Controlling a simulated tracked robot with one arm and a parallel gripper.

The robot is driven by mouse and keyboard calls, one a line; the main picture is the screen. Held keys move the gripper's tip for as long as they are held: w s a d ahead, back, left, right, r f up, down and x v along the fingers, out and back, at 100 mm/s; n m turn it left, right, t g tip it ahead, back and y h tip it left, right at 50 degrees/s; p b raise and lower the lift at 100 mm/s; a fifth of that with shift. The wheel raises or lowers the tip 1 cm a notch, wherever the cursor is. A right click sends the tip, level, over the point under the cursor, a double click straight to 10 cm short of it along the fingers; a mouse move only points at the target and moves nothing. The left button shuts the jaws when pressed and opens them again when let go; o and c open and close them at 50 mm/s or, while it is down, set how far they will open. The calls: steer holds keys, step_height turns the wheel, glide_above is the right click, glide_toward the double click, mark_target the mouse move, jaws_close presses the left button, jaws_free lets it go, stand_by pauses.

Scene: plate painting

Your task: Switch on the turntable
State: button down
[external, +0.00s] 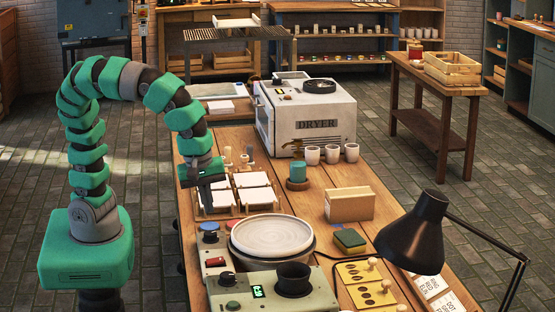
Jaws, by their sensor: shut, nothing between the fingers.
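The turntable (272,233) is a round, pale disc with faint rings on the wooden table. A pale box beside its left side carries a red rocker switch (215,262). In front stands a grey-green console (327,297) with a dark knob, a green button, a black cup-like part and a small lit green display. I cannot tell which control belongs to the turntable. My gripper (208,205) points down near the table's left edge, behind the turntable and apart from it. Its fingers are shut and empty. It partly hides the rack of white tiles (253,180).
The white dryer (311,126) stands at the back, with white cups (331,153) before it. A black lamp (413,232) overhangs the right edge.

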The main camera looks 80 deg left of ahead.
mark_target(218, 259)
steer(key=f+b, duration=0.1)
steer(key=f, duration=0.3)
steer(key=w+f+b, duration=0.1)
steer(key=f, duration=0.4)
steer(key=f+b, duration=0.1)
steer(key=f, duration=0.3)
steer(key=shift+w+f, duration=0.2)
steer(key=shift+w, duration=0.2)
steer(key=shift+f, duration=0.1)
steer(key=shift+w, duration=0.1)
steer(key=shift+f, duration=0.15)
steer(key=shift+s, duration=0.8)
steer(key=shift+r, duration=0.25)
step_height(218, 259, up, 14)
steer(key=s+p, duration=0.1)
steer(key=p, duration=0.3)
steer(key=shift+s+f, duration=0.2)
steer(key=shift+s, duration=0.2)
